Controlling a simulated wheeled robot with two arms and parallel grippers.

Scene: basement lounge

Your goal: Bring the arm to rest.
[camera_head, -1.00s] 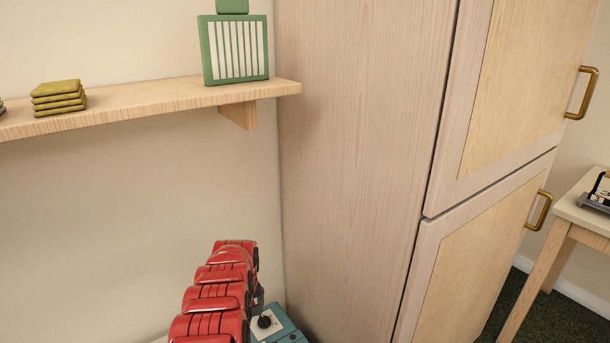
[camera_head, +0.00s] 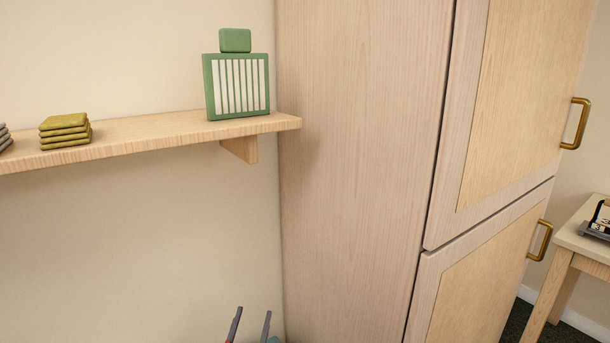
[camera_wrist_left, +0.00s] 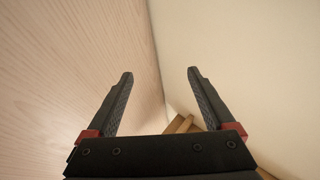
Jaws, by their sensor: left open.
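My left gripper (camera_head: 251,318) shows only as two dark fingertips at the bottom edge of the head view, pointing up, in front of the wall and just left of the tall cabinet. In the left wrist view the same gripper (camera_wrist_left: 160,74) has its two fingers spread wide with nothing between them. There the cabinet side fills the left and the bare wall the right. A small piece of wood (camera_wrist_left: 180,123) shows low behind the fingers; I cannot tell what it belongs to. The rest of the left arm is hidden below the head view. My right gripper is not in view.
The tall cabinet (camera_head: 360,150) has shut doors with brass handles. A small table (camera_head: 585,240) stands at right. A teal corner barely shows below.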

